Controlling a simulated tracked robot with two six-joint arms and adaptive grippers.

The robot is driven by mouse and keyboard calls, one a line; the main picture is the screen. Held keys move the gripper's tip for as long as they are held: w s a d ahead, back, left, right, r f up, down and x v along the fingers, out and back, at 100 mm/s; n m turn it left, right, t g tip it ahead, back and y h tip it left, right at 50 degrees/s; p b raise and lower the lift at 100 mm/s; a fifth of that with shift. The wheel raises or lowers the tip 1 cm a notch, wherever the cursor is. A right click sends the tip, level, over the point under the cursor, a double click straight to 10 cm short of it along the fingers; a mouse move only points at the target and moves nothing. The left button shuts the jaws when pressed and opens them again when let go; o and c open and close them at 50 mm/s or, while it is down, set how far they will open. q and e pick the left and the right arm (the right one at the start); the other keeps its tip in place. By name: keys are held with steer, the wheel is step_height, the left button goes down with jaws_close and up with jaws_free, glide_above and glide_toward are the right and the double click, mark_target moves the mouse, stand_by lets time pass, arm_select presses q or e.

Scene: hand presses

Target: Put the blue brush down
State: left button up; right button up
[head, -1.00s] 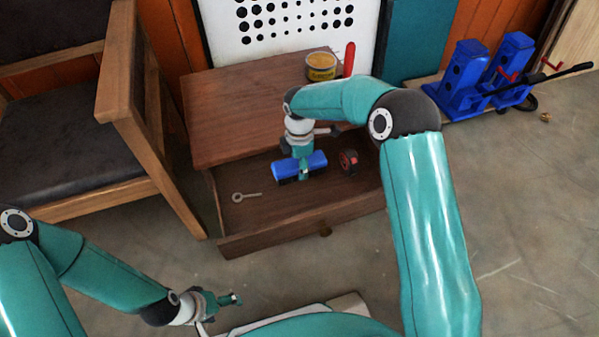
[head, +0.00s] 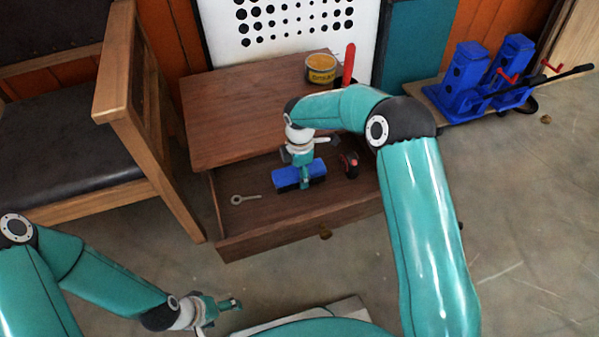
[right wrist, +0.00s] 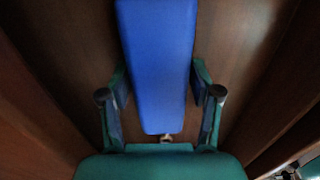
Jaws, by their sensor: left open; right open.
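The blue brush (head: 287,179) lies in the open drawer (head: 290,243) of the wooden cabinet. In the right wrist view the brush (right wrist: 158,60) is a long blue block between the fingers. My right gripper (head: 304,183) is over the brush, reaching down into the drawer. In the right wrist view my right gripper (right wrist: 160,100) is open, with a gap on each side of the brush. My left gripper (head: 236,303) is open and empty, low in front of the drawer. The underside of the brush is hidden.
A key-like metal piece (head: 246,199) and a black and red round object (head: 349,164) lie in the drawer beside the brush. A yellow tin (head: 321,71) stands on the cabinet top (head: 235,110). A wooden chair (head: 140,110) stands left; blue presses (head: 465,80) stand right.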

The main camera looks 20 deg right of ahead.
step_height(320, 180, up, 12)
steer(key=p, duration=0.4)
stand_by(0.4)
